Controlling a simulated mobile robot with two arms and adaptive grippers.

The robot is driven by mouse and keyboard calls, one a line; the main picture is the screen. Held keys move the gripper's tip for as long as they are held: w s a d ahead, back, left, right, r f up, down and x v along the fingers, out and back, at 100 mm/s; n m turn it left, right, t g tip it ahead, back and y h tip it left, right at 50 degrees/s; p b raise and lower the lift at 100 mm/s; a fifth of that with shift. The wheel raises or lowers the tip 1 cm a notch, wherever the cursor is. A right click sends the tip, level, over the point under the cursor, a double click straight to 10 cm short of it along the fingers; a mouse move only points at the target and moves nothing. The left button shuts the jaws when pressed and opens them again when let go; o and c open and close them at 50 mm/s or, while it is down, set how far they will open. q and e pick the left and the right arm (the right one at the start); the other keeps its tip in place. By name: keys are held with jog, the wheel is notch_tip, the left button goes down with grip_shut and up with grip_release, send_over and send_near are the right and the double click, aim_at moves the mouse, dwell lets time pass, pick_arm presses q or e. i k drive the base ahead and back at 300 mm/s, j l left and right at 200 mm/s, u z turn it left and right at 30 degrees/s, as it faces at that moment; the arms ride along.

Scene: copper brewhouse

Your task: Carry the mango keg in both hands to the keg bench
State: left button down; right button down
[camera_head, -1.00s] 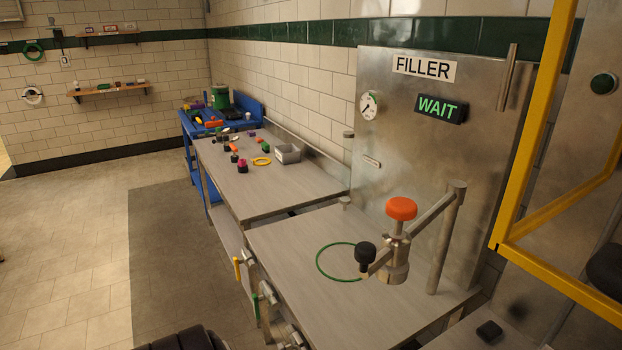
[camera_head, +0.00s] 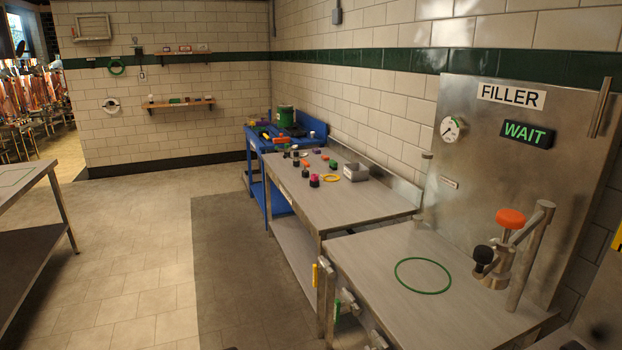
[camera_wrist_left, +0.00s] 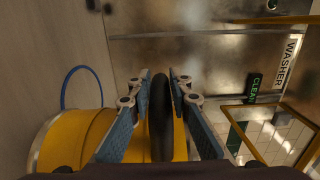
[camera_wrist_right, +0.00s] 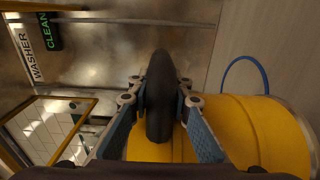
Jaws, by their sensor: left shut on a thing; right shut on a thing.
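The mango keg is a yellow drum with dark rubber-like grips, seen only in the wrist views. Its yellow body shows in the left wrist view (camera_wrist_left: 78,138) and in the right wrist view (camera_wrist_right: 245,128). My left gripper (camera_wrist_left: 161,84) is shut on one black grip of the keg. My right gripper (camera_wrist_right: 160,88) is shut on another black grip. Neither gripper nor the keg shows in the head view. A steel table (camera_head: 22,192) with a thin green outline on its top stands at the left edge; I cannot tell whether it is the keg bench.
The filler table (camera_head: 400,310) carries a green ring and a tap. Beyond it are a steel table (camera_head: 345,215) with small parts and a blue bench (camera_head: 258,165). A washer panel (camera_wrist_left: 220,75) is close to the keg. The tiled floor (camera_head: 140,250) is clear.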

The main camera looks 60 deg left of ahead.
aim_at(337, 201)
jog(key=u, duration=1)
jog(key=i+j+u, duration=0.35)
jog(key=i+j, duration=0.95)
jog(key=i, duration=0.15)
jog(key=i+j, duration=0.65)
jog(key=i, duration=0.15)
jog(key=i+j, duration=0.6)
jog(key=i, duration=0.2)
